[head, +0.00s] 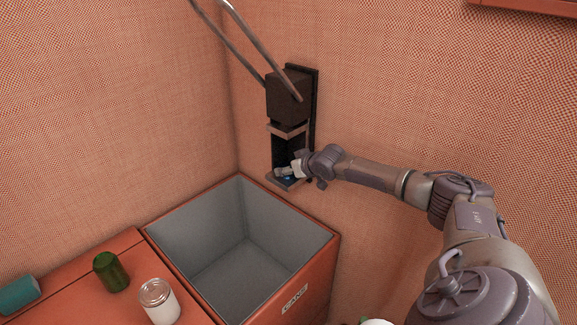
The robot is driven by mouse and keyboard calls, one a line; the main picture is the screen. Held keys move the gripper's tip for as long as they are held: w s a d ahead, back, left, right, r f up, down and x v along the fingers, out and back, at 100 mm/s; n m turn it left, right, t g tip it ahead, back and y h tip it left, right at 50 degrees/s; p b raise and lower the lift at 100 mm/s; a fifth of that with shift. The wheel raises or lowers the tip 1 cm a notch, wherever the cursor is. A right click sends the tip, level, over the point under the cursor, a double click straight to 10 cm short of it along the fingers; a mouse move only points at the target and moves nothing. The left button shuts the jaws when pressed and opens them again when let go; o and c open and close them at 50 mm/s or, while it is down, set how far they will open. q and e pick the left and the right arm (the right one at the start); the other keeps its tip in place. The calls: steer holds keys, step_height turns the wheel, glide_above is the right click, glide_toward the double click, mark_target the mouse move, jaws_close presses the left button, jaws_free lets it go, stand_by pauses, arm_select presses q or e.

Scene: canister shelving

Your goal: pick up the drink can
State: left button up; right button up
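My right gripper (290,171) reaches in from the right to the foot of a dark wall-mounted device. It is small in view, and its finger opening cannot be made out. A small blue patch (287,178) shows right at its fingertips; I cannot tell if it is a can or part of the device. My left gripper is not in view.
The wall device (287,98) has long metal handles (243,42) rising to the upper left. Below it stands an open red bin (325,262) labelled CANS, grey inside and seemingly empty. A red counter (75,281) adjoins it. Partly cut-off white and green things (378,322) show at the bottom edge.

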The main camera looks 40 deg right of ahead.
steer(key=shift+a+r+b, duration=0.2)
steer(key=shift+b, duration=0.2)
steer(key=r, duration=0.3)
steer(key=r+b, duration=0.1)
steer(key=r, duration=0.2)
steer(key=shift+a+r, duration=0.2)
steer(key=shift+r, duration=0.15)
arm_select(q)
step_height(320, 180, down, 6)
steer(key=b, duration=0.4)
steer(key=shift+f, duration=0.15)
arm_select(e)
steer(key=s+a, duration=0.1)
steer(key=a, duration=1.8)
steer(key=shift+s, duration=0.35)
steer(key=shift+f, duration=0.15)
